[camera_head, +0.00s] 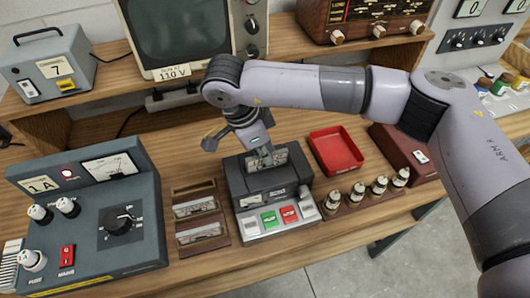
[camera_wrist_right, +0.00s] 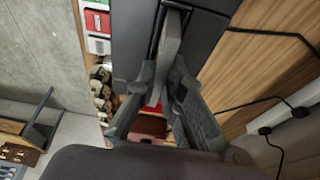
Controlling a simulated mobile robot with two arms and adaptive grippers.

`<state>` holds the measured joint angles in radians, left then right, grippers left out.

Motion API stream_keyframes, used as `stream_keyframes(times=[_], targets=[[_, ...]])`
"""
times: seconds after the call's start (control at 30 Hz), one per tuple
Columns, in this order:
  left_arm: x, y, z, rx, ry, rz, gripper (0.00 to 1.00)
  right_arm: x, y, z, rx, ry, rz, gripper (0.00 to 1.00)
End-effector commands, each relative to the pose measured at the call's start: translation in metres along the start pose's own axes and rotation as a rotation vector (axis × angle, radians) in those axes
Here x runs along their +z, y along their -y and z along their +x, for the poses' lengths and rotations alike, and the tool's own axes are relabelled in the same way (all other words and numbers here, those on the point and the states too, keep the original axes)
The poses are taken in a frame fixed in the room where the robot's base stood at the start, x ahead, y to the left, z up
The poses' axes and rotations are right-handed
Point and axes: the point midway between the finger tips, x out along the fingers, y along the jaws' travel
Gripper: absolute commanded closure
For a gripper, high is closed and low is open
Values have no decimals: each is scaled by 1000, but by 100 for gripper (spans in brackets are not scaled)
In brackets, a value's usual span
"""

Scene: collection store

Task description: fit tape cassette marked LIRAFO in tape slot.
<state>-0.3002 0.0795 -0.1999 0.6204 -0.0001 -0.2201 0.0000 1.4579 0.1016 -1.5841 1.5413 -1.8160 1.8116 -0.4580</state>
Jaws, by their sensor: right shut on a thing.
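The tape player (camera_head: 262,186), a dark grey box with green and red keys at its front, stands mid-table; its dark body fills the middle of the wrist view (camera_wrist_right: 125,40). My right gripper (camera_head: 262,150) is over its top, shut on a grey tape cassette (camera_head: 281,157). In the wrist view the fingers (camera_wrist_right: 158,105) pinch the cassette, seen edge-on (camera_wrist_right: 172,42). The cassette stands upright at the player's top opening; how deep it sits is hidden. Its lettering is too small to read. My left gripper is not in view.
A wooden rack (camera_head: 198,190) with two cassettes stands just left of the player. A grey control box (camera_head: 90,225) stands at the left. A monitor (camera_head: 185,35) is behind.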

Motion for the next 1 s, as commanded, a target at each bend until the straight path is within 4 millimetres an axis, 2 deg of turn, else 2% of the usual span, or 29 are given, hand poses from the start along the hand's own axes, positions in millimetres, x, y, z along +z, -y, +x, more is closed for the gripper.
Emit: stream_keyframes(times=[1.0], targets=[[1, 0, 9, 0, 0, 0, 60, 0, 0, 0, -1, 0, 0, 100]])
